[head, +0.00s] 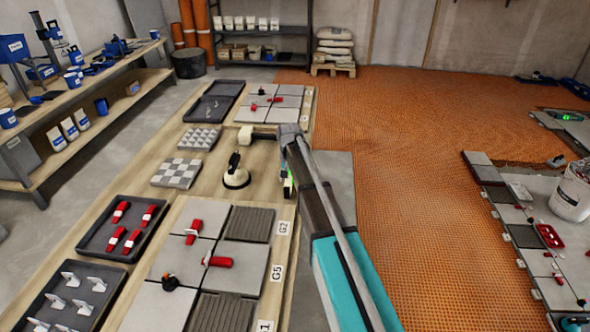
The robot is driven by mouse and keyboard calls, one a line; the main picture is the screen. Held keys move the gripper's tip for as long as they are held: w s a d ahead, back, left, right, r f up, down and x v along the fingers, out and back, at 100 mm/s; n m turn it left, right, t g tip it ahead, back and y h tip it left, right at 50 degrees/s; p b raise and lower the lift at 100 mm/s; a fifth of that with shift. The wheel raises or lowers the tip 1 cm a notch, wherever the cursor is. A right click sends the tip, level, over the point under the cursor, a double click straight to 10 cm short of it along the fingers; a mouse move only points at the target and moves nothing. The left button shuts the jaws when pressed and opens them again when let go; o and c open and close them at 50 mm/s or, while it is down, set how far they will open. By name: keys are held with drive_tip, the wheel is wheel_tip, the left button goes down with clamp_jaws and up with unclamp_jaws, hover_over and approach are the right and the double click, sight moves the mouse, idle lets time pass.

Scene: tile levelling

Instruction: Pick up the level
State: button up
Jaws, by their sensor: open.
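A dark level with a bright green part (288,188) lies near the right edge of the long wooden workbench, partly hidden behind my arm. My arm reaches up from the bottom over the bench, and its pale end, with my gripper (243,141), is above the bench, up and left of this level. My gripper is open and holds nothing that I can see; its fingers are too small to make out. A similar dark object with a green glow (566,117) lies on a grey slab at the far right.
A suction lifter (236,177) with a black handle stands on the bench near my arm. Trays of red wedges (122,232) and white clips (70,298), checkered tile stacks (177,173) and a tiled board (180,258) crowd the bench. A white bucket (572,192) stands at right.

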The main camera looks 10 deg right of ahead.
clamp_jaws()
idle(0.3)
drive_tip(key=shift+r, duration=0.1)
wheel_tip(320, 180, up, 2)
drive_tip(key=p, duration=0.2)
drive_tip(key=shift+r+p, duration=0.25)
drive_tip(key=shift+p, duration=0.15)
drive_tip(key=s+a+r+p, duration=0.9)
drive_tip(key=a+r+p, duration=0.1)
drive_tip(key=shift+s+r, duration=0.15)
drive_tip(key=shift+s, duration=0.2)
idle(0.5)
